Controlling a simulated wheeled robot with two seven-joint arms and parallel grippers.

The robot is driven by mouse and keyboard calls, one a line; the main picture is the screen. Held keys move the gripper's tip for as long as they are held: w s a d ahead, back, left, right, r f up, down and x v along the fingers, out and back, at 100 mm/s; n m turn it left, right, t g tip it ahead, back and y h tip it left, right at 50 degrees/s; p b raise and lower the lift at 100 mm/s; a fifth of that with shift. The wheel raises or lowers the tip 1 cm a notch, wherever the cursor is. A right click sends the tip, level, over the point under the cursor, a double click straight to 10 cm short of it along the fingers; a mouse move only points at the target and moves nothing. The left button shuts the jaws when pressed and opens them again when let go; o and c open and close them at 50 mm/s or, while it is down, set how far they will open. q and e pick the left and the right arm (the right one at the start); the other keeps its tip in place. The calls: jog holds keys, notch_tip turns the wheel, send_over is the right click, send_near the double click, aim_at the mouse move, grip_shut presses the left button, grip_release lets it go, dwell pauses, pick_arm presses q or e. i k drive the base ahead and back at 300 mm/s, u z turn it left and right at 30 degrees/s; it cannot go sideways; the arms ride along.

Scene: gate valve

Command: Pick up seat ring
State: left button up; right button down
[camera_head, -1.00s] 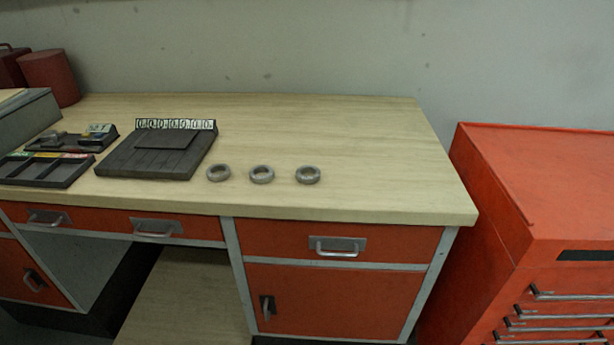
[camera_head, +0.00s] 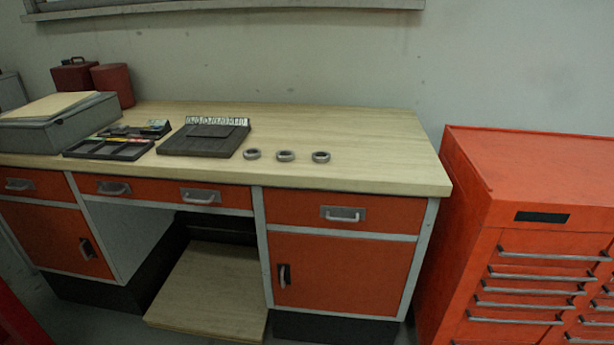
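Three grey seat rings lie flat in a row on the workbench top (camera_head: 370,140), right of the black board: a left ring (camera_head: 252,154), a middle ring (camera_head: 286,156) and a right ring (camera_head: 321,157). They are apart from each other and near the front edge. They look alike from here. Neither of my grippers is in the head view.
A black board (camera_head: 205,138) with a row of white tags and a dark compartment tray (camera_head: 108,150) sit left of the rings. A grey box (camera_head: 58,125) stands further left. A red tool cabinet (camera_head: 530,220) stands right of the bench. The bench top right of the rings is clear.

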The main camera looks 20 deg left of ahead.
aim_at(257, 152)
jog(key=z, duration=1.15)
jog(key=k, duration=0.1)
jog(key=u, duration=2.1)
jog(key=i, duration=0.85)
jog(key=z, duration=0.15)
